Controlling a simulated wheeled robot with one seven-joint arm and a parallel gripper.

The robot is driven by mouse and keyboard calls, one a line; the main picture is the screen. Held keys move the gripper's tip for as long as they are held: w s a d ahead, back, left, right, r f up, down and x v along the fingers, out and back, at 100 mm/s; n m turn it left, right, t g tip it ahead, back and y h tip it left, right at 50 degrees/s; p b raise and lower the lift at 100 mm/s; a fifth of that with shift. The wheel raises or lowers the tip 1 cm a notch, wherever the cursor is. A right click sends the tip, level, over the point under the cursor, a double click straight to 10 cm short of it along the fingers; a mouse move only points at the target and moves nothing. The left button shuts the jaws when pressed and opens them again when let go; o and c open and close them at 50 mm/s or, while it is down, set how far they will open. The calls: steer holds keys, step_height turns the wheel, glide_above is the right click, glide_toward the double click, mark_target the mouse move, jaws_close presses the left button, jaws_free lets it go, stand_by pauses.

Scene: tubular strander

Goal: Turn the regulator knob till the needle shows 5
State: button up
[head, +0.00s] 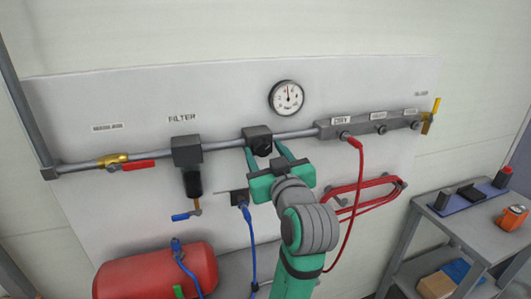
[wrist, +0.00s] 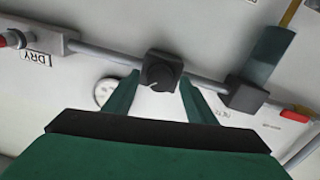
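The regulator knob (head: 262,146) is a dark round knob on a dark block on the grey pipe. In the wrist view the knob (wrist: 159,74) has a pale mark and sits between and beyond my two green fingertips. My gripper (head: 267,154) is open around the knob, with a gap on each side in the wrist view. The round white gauge (head: 287,98) with a black rim is above the pipe. Its needle points about straight up, but the numbers are too small to read. In the wrist view the gauge (wrist: 104,92) is mostly hidden by a finger.
A filter (head: 187,152) and a red-handled valve (head: 125,164) are to the left. A blue hose (head: 250,230) hangs below. A red tank (head: 155,272) is lower left, a grey cart (head: 455,228) right.

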steer(key=shift+s, duration=0.1)
steer(key=v, duration=1)
steer(key=shift+s, duration=0.4)
steer(key=shift+w, duration=0.1)
stand_by(1.2)
stand_by(0.4)
steer(key=shift+a, duration=0.1)
steer(key=shift+r, duration=0.1)
stand_by(0.4)
stand_by(1.0)
